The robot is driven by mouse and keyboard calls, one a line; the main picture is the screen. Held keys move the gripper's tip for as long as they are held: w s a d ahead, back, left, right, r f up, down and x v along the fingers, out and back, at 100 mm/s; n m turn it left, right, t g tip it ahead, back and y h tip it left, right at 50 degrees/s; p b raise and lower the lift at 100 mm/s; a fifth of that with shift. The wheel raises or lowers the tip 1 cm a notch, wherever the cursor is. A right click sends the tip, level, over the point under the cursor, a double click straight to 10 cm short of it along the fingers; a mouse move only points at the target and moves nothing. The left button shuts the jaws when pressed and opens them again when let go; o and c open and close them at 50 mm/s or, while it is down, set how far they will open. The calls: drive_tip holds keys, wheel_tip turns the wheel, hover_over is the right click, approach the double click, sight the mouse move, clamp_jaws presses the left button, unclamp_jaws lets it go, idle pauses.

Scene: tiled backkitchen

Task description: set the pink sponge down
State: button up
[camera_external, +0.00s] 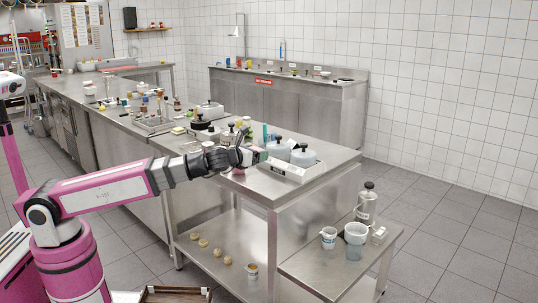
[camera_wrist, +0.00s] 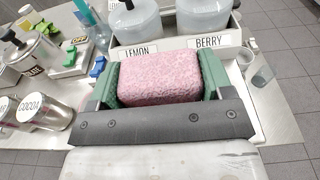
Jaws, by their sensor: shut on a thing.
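The pink sponge (camera_wrist: 160,77) is a speckled block between the green fingers of my gripper (camera_wrist: 160,85) in the wrist view. My gripper is shut on it from both sides. In the external view my gripper (camera_external: 254,156) reaches over the steel table, just left of the white bottle tray. The sponge there is mostly hidden by the fingers. In the wrist view the sponge lies in front of the tray's label wall. I cannot tell whether it touches the surface below.
A white tray (camera_external: 290,170) holds bottles labelled LEMON (camera_wrist: 135,20) and BERRY (camera_wrist: 204,14). Jars, including COCOA (camera_wrist: 34,112), stand left in the wrist view.

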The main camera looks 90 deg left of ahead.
hover_over(273, 191)
wheel_tip(273, 191, down, 6)
drive_tip(key=shift+r, duration=0.2)
drive_tip(key=shift+d+f, duration=0.1)
drive_tip(key=shift+f, duration=1.7)
drive_tip(key=shift+f, duration=0.15)
drive_tip(key=o, duration=0.9)
